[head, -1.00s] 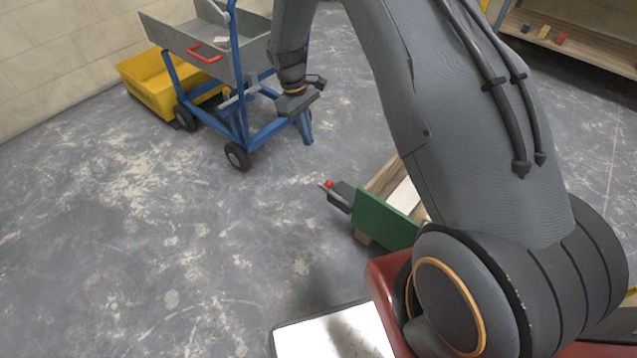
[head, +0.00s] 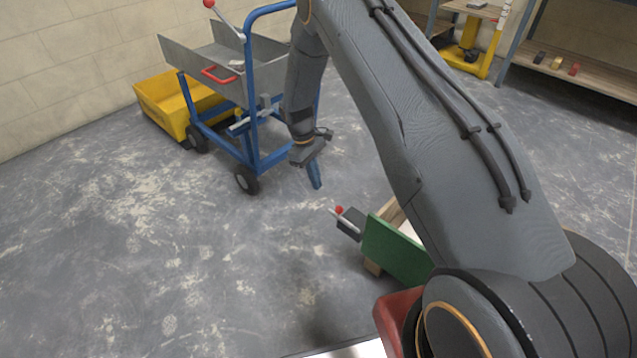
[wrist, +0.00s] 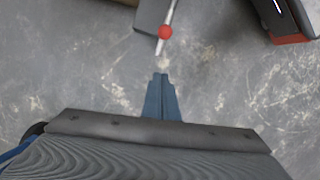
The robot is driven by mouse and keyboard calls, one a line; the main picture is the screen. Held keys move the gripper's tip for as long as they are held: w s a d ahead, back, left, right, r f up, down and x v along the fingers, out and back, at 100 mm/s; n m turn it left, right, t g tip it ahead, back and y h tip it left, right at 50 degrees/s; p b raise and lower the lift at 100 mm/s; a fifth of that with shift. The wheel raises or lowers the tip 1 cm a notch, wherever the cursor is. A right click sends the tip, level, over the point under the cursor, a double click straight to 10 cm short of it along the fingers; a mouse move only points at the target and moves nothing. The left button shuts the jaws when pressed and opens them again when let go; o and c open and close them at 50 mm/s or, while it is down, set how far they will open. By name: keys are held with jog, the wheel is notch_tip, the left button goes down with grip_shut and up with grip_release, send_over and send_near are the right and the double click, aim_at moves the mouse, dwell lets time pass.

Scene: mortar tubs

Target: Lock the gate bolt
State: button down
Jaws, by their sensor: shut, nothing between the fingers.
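The bolt is a thin metal rod with a red knob (head: 338,210) at a dark grey block (head: 351,222), beside a green panel (head: 395,250) on a wooden frame. In the wrist view the red knob (wrist: 165,32) and grey block (wrist: 152,13) show at the top centre. My gripper (head: 317,186) has blue fingers pointing down, above and left of the knob in the head view. In the wrist view my gripper (wrist: 161,76) is shut and empty, with floor visible between its tips and the knob. I cannot tell its height above the floor.
A blue cart (head: 247,100) with a grey tray stands behind my gripper at the left, by a yellow tub (head: 165,100). A shelf (head: 610,80) with small blocks is at the back right. The floor at the front left is clear.

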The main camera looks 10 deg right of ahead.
aim_at(341, 211)
jog(key=s+d+f+b, duration=0.1)
jog(key=s+d+f, duration=0.3)
jog(key=f, duration=0.2)
jog(key=shift+s+f, duration=0.15)
jog(key=shift+f, duration=0.05)
jog(key=s+d+p, duration=0.1)
jog(key=s, duration=0.1)
jog(key=s+d+p, duration=0.1)
jog(key=shift+s+d+r+p, duration=0.15)
jog(key=shift+s+d+p, duration=0.05)
jog(key=shift+s+p, duration=0.2)
jog(key=shift+s+d, duration=0.2)
jog(key=shift+s, duration=0.05)
jog(key=shift+f, duration=0.2)
